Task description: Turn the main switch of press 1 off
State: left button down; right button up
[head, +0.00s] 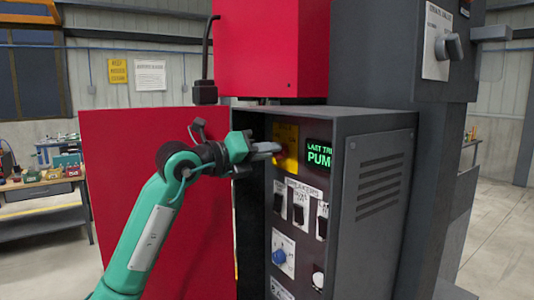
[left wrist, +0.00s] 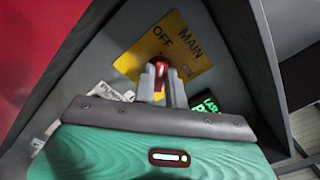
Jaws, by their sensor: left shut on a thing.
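The main switch has a red handle (left wrist: 158,68) on a yellow plate (left wrist: 184,38) marked MAIN, OFF and ON in the left wrist view. In the head view the yellow plate (head: 287,140) is at the upper left of the open grey control cabinet. My left gripper (head: 275,148) reaches it from the left. In the left wrist view the two fingers of my left gripper (left wrist: 161,82) are shut on the red handle. The fingers hide part of the handle, so I cannot tell which mark it points to. My right gripper is not in view.
A display (head: 319,156) with green text is right of the plate. Black breaker switches (head: 298,213) and a blue knob (head: 279,257) are below. A red door panel (head: 125,150) stands left, behind my arm. A grey rotary handle (head: 449,46) is at upper right.

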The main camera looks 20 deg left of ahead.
pick_arm(q)
jog(key=shift+n, duration=0.5)
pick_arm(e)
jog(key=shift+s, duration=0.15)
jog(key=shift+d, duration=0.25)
pick_arm(q)
jog(key=c, duration=1.4)
grip_release()
jog(key=shift+c, duration=0.2)
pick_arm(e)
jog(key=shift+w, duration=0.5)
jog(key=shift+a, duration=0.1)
